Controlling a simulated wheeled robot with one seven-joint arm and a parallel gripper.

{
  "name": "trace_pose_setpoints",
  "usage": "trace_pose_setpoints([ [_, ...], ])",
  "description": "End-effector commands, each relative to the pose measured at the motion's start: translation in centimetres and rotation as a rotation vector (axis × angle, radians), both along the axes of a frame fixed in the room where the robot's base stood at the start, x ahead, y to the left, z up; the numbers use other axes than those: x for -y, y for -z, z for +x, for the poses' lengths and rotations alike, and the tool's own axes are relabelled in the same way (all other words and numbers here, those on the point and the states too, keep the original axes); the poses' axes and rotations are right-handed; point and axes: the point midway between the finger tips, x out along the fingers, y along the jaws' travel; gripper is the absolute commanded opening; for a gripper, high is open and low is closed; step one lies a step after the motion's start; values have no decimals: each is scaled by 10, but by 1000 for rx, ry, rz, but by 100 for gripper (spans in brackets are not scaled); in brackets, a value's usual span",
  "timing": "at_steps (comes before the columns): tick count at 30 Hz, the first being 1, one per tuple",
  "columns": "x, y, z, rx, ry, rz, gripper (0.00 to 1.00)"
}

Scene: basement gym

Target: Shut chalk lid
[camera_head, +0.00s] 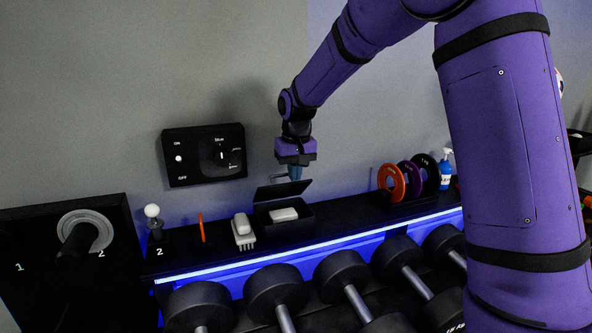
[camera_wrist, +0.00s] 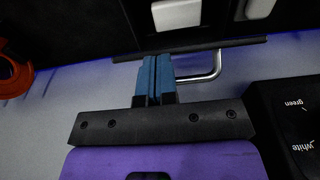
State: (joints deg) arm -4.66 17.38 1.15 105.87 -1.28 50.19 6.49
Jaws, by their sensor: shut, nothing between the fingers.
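The black chalk box (camera_head: 283,226) stands on the shelf with a white chalk block (camera_head: 284,214) inside. Its lid (camera_head: 281,191) is raised, standing open at the back of the box. In the wrist view the lid (camera_wrist: 240,43) shows nearly edge-on, with a bent metal handle (camera_wrist: 212,68) on its wall-facing side. My gripper (camera_head: 295,176) points down just behind the lid's upper edge, on the wall side. Its blue fingers (camera_wrist: 153,62) are shut and empty, beside the handle and close to the lid; whether they touch it I cannot tell.
A white brush (camera_head: 243,228) and an orange upright item (camera_head: 202,227) stand left of the box. Coloured weight plates (camera_head: 392,183) and a spray bottle (camera_head: 445,172) stand to the right. A dial panel (camera_head: 204,155) is on the wall. Dumbbells (camera_head: 275,291) line the rack below.

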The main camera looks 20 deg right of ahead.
Motion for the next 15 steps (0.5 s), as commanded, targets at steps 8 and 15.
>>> trace_pose_setpoints([
  [8, 0, 22, -21, 227, -2, 0, 0],
  [15, -2, 41, -35, 397, -5, 1, 0],
])
